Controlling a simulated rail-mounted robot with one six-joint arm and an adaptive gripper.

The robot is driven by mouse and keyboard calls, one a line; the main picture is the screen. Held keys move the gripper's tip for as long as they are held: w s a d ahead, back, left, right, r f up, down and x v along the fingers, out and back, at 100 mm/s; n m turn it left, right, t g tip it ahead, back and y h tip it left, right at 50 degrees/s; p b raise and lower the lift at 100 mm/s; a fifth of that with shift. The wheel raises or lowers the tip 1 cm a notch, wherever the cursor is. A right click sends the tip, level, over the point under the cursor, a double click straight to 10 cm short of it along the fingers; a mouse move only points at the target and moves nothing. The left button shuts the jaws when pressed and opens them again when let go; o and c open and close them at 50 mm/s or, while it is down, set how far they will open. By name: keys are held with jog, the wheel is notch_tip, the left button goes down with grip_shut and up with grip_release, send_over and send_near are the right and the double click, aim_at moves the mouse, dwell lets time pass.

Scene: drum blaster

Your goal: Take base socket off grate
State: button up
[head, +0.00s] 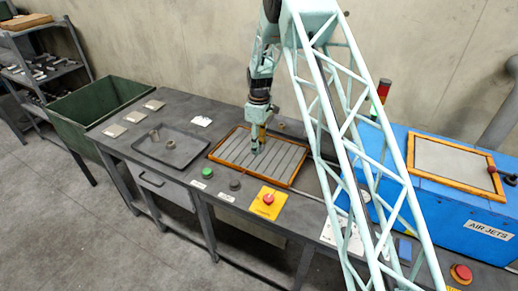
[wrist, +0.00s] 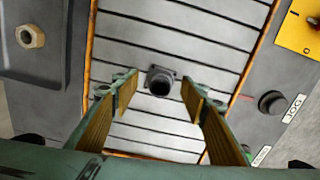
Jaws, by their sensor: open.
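The base socket (wrist: 160,81) is a small dark grey piece with a square flange and a round hole facing up. It sits on the slatted grate (wrist: 135,128) in the wrist view. My gripper (wrist: 160,92) is open above it, one finger to the left and one to the right of the socket, with clear gaps at both sides. In the head view, my gripper (head: 257,147) hangs over the middle of the orange-framed grate (head: 285,162), and the socket there is too small and covered to make out clearly.
Left of the grate, a dark tray (head: 146,152) holds a hex nut (wrist: 30,37) and another small ring-like part. A green bin (head: 75,125) stands at the far left. Buttons, including a red one (head: 268,199), line the front edge. A blue air-jet cabinet (head: 440,205) stands right.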

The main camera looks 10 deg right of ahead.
jog(key=c, duration=1.2)
jog(key=shift+r, duration=0.2)
jog(key=shift+r, duration=1.45)
jog(key=shift+s+r, duration=0.1)
jog(key=shift+r, duration=0.05)
jog(key=s, duration=0.5)
jog(key=s+a+r, duration=0.1)
jog(key=s, duration=0.4)
jog(key=s+a, duration=0.1)
jog(key=s, duration=0.4)
jog(key=shift+s+a+r+p, duration=0.15)
jog(key=shift+s+r+p, duration=0.1)
jog(key=shift+s+p, duration=0.05)
